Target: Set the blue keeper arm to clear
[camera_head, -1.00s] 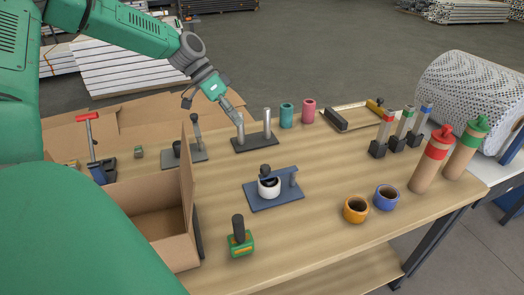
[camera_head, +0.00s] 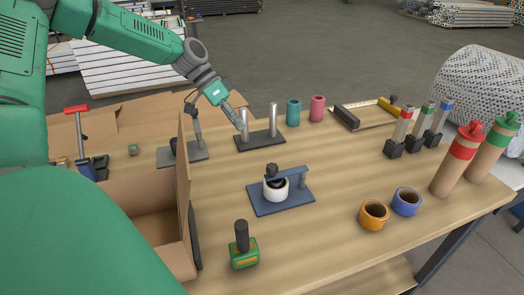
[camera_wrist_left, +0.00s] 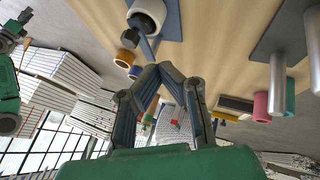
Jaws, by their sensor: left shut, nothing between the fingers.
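The blue keeper arm (camera_head: 287,174) is a flat blue bar with a black knob (camera_head: 272,168). It reaches from a short post on the right of the blue base plate (camera_head: 289,206) across the top of a white cup (camera_head: 276,191). The wrist view also shows the blue arm (camera_wrist_left: 143,42) and the white cup (camera_wrist_left: 150,10) near its top edge. My left gripper (camera_head: 241,124) is shut and empty, above the table behind and left of the blue fixture, by the grey two-post stand. Its fingertips (camera_wrist_left: 160,68) meet in the wrist view. Part of my right arm (camera_wrist_left: 8,120) shows at the left there; its jaws are unclear.
The two-post stand (camera_head: 262,138) stands behind the blue fixture. A similar grey fixture (camera_head: 190,154) and an open cardboard box (camera_head: 150,243) are left. A green-based block (camera_head: 243,253) stands in front. Orange (camera_head: 373,215) and blue (camera_head: 406,202) rings and bottles (camera_head: 455,163) are right.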

